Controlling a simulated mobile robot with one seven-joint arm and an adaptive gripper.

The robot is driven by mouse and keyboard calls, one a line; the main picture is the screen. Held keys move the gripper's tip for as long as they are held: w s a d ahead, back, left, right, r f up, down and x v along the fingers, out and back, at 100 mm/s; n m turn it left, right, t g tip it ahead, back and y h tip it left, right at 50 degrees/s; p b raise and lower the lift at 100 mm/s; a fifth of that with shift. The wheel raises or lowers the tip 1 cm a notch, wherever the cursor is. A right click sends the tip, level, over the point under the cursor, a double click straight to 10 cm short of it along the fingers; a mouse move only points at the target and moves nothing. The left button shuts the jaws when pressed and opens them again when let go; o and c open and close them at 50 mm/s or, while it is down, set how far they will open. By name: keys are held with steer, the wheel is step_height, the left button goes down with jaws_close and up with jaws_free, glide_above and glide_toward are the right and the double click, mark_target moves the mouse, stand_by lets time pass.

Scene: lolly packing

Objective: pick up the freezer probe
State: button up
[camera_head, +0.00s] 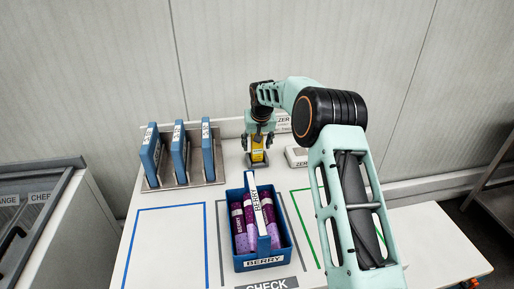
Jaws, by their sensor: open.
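A yellow upright device with a dark lower part, which looks like the freezer probe (257,156), stands at the back of the white table. My gripper (258,146) points down over it from above. Its fingers are open and appear to be on either side of the yellow body; whether they touch it I cannot tell. The gripper and wrist hide the device's top.
A blue BERRY caddy (264,262) with purple lollies stands in front, inside a grey outline. Several blue panels (179,152) stand in a rack (184,180) at left. The blue-outlined area (165,250) is empty.

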steer(key=c, duration=1.3)
steer(key=shift+r, duration=0.1)
